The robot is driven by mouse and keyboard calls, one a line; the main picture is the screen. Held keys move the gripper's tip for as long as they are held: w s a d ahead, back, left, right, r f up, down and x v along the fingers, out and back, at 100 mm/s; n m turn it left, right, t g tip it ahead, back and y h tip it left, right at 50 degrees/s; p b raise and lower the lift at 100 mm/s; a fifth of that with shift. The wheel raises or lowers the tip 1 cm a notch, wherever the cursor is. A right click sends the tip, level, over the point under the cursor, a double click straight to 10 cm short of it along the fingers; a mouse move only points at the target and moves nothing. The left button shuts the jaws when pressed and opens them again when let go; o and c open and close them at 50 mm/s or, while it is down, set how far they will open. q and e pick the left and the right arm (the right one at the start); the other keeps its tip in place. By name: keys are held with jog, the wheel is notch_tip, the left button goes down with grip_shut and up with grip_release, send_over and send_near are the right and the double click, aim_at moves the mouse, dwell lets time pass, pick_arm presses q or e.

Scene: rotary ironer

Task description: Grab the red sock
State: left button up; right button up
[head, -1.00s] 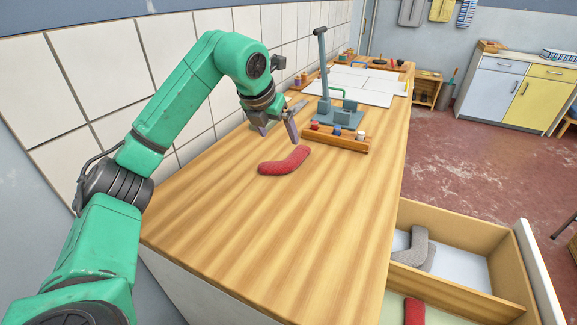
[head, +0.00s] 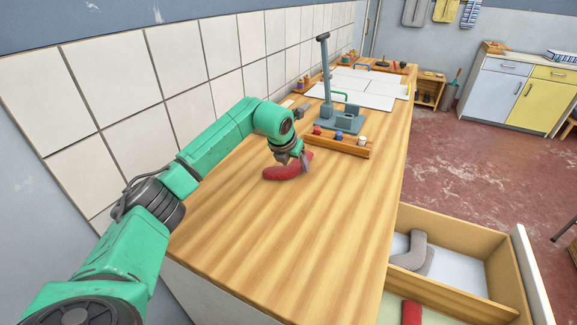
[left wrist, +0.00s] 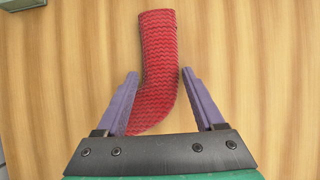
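The red sock (head: 284,172) lies on the wooden worktop, bent in an L shape. In the left wrist view the red sock (left wrist: 158,60) shows its ribbed knit, with its upper part running away from the gripper. My left gripper (head: 291,164) is low over the sock. In the left wrist view its two purple fingers (left wrist: 158,76) are spread apart, one on each side of the sock, with a gap at the right finger. The left finger overlaps the sock's lower end in the picture; whether it touches is unclear. My right gripper is not in view.
A grey upright press stand (head: 335,115) and a wooden rack (head: 340,146) with small coloured knobs stand just beyond the sock. An open drawer (head: 448,283) at the lower right holds grey socks (head: 416,250) and a red item (head: 411,313). The worktop's near part is clear.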

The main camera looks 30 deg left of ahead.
pick_arm(q)
jog(key=c, duration=0.8)
jog(key=shift+r, duration=0.1)
